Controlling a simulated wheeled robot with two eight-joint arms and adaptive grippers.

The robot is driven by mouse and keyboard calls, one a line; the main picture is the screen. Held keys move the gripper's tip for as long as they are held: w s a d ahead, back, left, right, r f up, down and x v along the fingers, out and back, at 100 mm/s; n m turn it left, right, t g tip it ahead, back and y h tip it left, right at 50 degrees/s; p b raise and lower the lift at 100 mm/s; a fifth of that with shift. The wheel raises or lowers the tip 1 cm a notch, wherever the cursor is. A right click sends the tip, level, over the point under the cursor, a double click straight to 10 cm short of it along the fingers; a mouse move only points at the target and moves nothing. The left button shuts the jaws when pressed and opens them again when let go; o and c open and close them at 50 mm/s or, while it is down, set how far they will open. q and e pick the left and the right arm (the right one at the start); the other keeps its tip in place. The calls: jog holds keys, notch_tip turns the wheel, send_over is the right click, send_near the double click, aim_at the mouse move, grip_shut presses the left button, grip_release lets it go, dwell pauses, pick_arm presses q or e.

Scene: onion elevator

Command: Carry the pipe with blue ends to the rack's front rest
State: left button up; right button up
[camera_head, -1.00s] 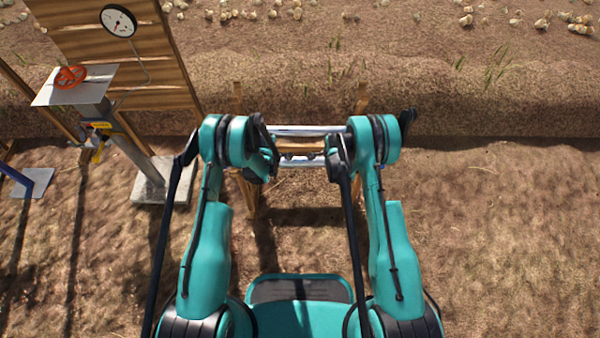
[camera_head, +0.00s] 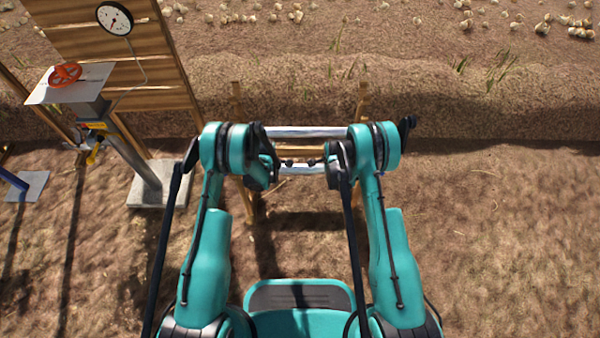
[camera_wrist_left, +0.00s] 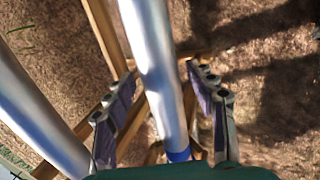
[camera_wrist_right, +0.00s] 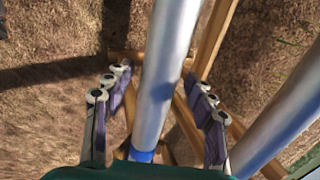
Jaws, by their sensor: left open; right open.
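The pipe with blue ends (camera_head: 301,168) is a silver tube lying crosswise near the wooden rack in the head view. It runs between the open fingers of my left gripper (camera_wrist_left: 162,105), with a blue end band (camera_wrist_left: 178,156) near the palm. The same pipe (camera_wrist_right: 168,65) runs between the open fingers of my right gripper (camera_wrist_right: 160,105), with another blue band (camera_wrist_right: 141,156). No finger visibly clamps it. The wooden rack (camera_head: 362,97) stands under and behind the grippers; my arms hide much of it, and its front rest is not clear.
A second silver pipe (camera_head: 300,131) lies parallel beyond the first; it also shows in the left wrist view (camera_wrist_left: 35,105) and right wrist view (camera_wrist_right: 285,115). A gauge panel (camera_head: 150,60) and a post with a red valve wheel (camera_head: 65,74) stand at left. Ground at right is clear.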

jog(key=shift+r, duration=0.1)
pick_arm(q)
jog(key=v, duration=1.2)
pick_arm(e)
jog(key=v, duration=1.2)
